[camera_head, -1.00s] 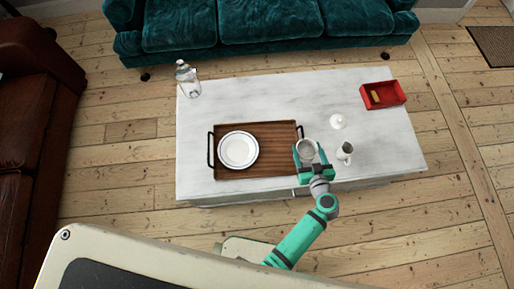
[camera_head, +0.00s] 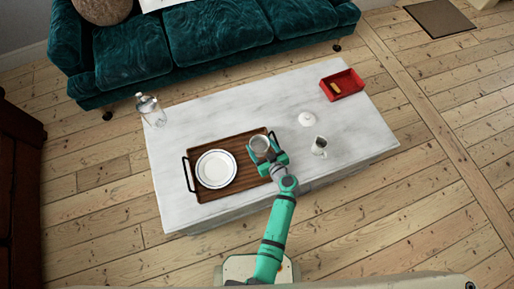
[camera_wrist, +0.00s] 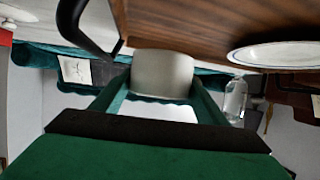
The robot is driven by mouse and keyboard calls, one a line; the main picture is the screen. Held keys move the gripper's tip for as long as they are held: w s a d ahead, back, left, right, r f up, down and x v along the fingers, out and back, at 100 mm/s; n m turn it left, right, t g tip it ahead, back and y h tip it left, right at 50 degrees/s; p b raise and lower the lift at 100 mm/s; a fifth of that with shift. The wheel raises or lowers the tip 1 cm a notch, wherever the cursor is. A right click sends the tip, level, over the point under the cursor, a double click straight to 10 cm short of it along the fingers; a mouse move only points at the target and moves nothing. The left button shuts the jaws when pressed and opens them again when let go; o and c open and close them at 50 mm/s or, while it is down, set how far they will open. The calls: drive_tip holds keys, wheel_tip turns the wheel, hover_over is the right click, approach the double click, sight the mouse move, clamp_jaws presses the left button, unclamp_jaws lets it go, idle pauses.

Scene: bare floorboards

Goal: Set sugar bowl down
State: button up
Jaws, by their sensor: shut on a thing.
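My gripper (camera_head: 268,164) is shut on the sugar bowl (camera_head: 260,144), a small pale bowl without its lid. In the head view the bowl shows over the right end of the brown wooden tray (camera_head: 240,180), close to the tray's right handle. In the wrist view the bowl (camera_wrist: 162,72) sits between the two green fingers, with the tray (camera_wrist: 190,30) beside it. I cannot tell whether the bowl touches the tray. A white plate (camera_head: 216,169) with a dark rim line lies on the tray's left part.
The tray rests on a white marble table (camera_head: 220,115). To the right are a white lid (camera_head: 307,119) and a small jug (camera_head: 319,147). A red box (camera_head: 342,85) stands at the back right, and a glass bottle (camera_head: 151,111) at the back left. A teal sofa (camera_head: 170,50) is behind.

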sight(257, 148)
drive_tip(key=shift+w+a+f, duration=0.45)
drive_tip(key=shift+a+f, duration=0.15)
drive_tip(key=shift+f, duration=1.85)
drive_tip(key=shift+f, duration=0.1)
drive_tip(key=o, duration=1.2)
drive_tip(key=shift+c, duration=0.2)
